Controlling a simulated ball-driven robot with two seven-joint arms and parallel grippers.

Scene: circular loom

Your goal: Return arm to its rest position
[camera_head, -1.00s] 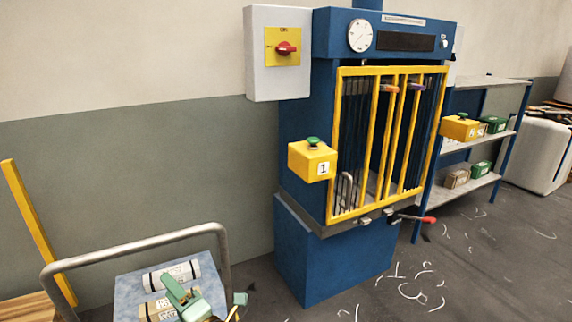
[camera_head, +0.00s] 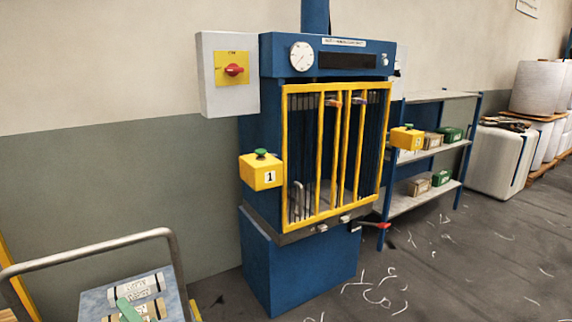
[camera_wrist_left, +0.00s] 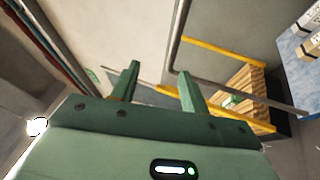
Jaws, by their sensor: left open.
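My left gripper (camera_wrist_left: 160,64) is open in the left wrist view. The rest of the left arm is out of that view. My right gripper is in neither view.
The floor (camera_head: 450,270) in front is open, with scattered scraps.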

